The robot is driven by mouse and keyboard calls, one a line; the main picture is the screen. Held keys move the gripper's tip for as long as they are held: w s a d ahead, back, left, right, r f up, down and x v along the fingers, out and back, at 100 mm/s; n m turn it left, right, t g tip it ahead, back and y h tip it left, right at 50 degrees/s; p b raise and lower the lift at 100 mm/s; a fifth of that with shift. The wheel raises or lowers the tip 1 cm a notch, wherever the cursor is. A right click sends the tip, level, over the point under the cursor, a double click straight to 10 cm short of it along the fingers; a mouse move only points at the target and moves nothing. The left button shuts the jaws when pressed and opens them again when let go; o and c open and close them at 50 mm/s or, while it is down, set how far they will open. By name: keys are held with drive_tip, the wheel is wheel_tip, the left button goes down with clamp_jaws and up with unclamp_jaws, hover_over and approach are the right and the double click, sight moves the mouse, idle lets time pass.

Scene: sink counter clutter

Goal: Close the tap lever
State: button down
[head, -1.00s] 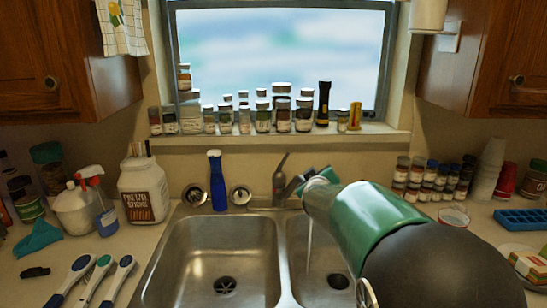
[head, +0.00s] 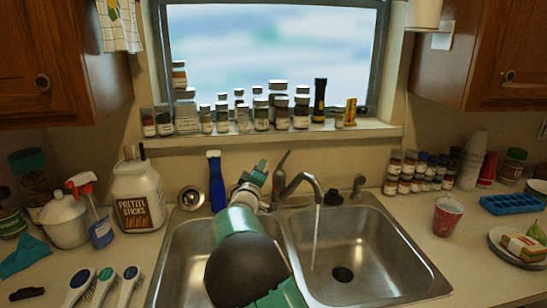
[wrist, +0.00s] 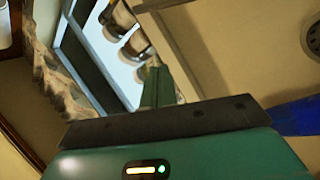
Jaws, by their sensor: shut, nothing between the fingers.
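The metal tap (head: 302,182) stands behind the double sink, its spout over the right basin. A thin stream of water (head: 315,240) runs from the spout. The tap lever (head: 282,160) points up and leans slightly right. My gripper (head: 262,166) is just left of the lever in the head view, shut and empty. I cannot tell whether it touches the lever. My arm hides part of the tap's base and the left basin. In the wrist view the shut green fingers (wrist: 157,87) show against the window; the lever cannot be made out there.
A blue brush (head: 216,182) stands left of my gripper and shows in the wrist view (wrist: 298,116). Several spice jars (head: 261,113) line the sill behind. A pretzel jar (head: 139,197) stands left, a red cup (head: 447,215) right. The right basin (head: 365,255) is free.

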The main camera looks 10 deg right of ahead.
sight(285, 158)
drive_tip(key=x, duration=0.3)
drive_tip(key=d+x, duration=0.1)
drive_tip(key=x, duration=0.6)
drive_tip(key=shift+s+d, duration=0.15)
drive_tip(key=shift+d, duration=0.05)
drive_tip(key=shift+s+d+f, duration=0.95)
drive_tip(key=shift+s+d, duration=0.1)
drive_tip(key=shift+d, duration=0.15)
drive_tip(key=shift+s+d+f, duration=0.4)
drive_tip(key=shift+s+d, duration=0.05)
drive_tip(key=shift+s, duration=0.25)
